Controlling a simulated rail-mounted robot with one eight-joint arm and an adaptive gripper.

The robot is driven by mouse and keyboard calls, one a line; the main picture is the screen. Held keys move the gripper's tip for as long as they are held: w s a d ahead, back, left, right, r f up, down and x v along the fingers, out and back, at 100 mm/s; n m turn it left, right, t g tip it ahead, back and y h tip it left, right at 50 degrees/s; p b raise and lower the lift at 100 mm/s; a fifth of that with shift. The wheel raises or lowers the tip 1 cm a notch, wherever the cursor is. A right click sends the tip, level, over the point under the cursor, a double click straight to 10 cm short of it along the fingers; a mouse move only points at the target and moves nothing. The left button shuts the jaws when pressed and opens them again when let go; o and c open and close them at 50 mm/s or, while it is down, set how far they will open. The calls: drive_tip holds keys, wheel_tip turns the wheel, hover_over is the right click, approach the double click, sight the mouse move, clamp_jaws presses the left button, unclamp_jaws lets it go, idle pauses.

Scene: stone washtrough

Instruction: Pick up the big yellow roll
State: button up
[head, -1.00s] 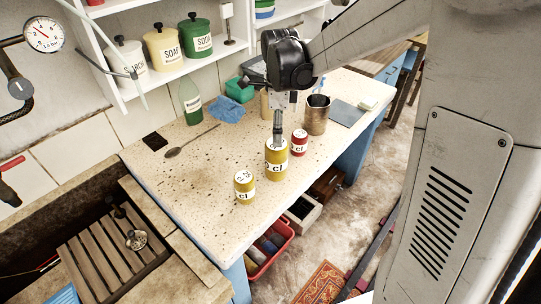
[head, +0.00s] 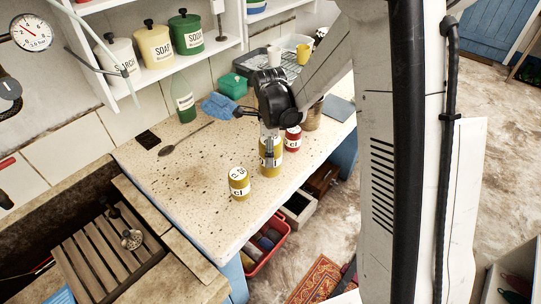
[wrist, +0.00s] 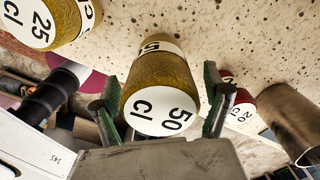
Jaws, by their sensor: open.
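The big yellow roll (head: 271,170) stands upright on the speckled stone top, partly hidden by my gripper (head: 268,155) in the head view. In the wrist view the big yellow roll (wrist: 158,82), marked 50 cl, lies between the two fingers of my gripper (wrist: 160,90). The fingers are open, one on each side of it, with a visible gap at the right finger. Contact at the left finger is unclear. A smaller yellow roll (head: 239,184), marked 25 cl in the wrist view (wrist: 38,20), stands to the left. A red roll (head: 292,140) stands close behind, to the right.
A metal cup (head: 313,117) stands behind the red roll. A blue cloth (head: 220,106), a spoon (head: 185,139) and a green bottle (head: 182,98) are farther back. The left part of the stone top is mostly clear. A red crate (head: 264,247) is below the front edge.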

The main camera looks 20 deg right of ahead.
drive_tip(key=shift+f, duration=0.15)
drive_tip(key=c, duration=2)
drive_tip(key=shift+o, duration=0.2)
